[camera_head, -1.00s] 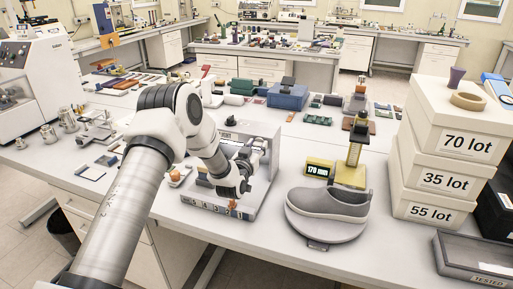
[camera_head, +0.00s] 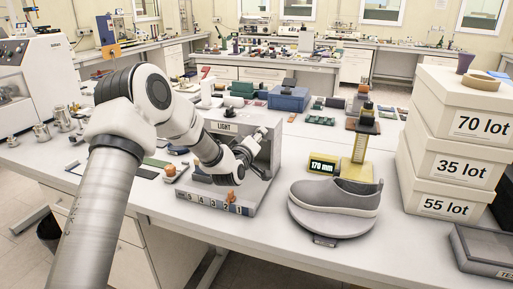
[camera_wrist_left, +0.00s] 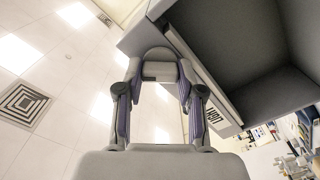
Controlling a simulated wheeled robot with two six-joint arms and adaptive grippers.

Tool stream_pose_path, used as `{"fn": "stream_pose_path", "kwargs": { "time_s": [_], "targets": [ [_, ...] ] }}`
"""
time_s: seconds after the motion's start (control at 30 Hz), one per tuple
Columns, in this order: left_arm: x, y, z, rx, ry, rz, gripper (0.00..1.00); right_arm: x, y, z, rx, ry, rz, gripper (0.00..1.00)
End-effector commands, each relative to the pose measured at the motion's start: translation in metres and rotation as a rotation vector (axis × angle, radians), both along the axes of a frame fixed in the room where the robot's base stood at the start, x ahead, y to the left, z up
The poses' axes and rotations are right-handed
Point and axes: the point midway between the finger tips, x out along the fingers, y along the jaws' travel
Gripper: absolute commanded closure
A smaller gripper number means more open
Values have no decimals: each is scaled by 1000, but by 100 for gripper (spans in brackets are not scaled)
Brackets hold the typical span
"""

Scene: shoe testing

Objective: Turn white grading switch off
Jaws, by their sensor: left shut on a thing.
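The grey light box (camera_head: 266,131) stands on the bench left of the shoe, with a LIGHT label on its upper front edge and a numbered strip (camera_head: 219,203) along its base. A small orange-brown figure-like piece (camera_head: 231,195) stands at the strip. In the left wrist view the gripper (camera_wrist_left: 159,76) is shut on a pale grey rounded part (camera_wrist_left: 158,56); I cannot tell whether this is the white grading switch. The LIGHT label (camera_wrist_left: 217,122) shows right of the fingers. My right gripper is out of view.
A grey shoe (camera_head: 335,196) sits on a round stand right of the box, with a yellow gauge (camera_head: 359,160) reading 170 mm behind it. Stacked lot boxes (camera_head: 440,158) stand farther right. The bench front is clear.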

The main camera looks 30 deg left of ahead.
Motion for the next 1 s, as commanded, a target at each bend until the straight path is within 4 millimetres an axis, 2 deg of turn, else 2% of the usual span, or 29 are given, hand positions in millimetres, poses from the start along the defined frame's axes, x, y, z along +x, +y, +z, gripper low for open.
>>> {"fn": "stream_pose_path", "kwargs": {
  "time_s": [0.03, 0.5, 0.8, 1.0],
  "targets": [
    [0, 0, -5, -41, -15, -1, 97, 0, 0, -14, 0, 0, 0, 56],
    [0, 0, -4, -466, -118, -2, 98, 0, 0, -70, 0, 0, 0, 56],
    [0, 0, -2, -662, -164, -3, 98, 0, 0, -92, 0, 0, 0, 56],
    [0, 0, 0, -730, -180, -2, 98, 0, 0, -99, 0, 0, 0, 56]
  ]
}}
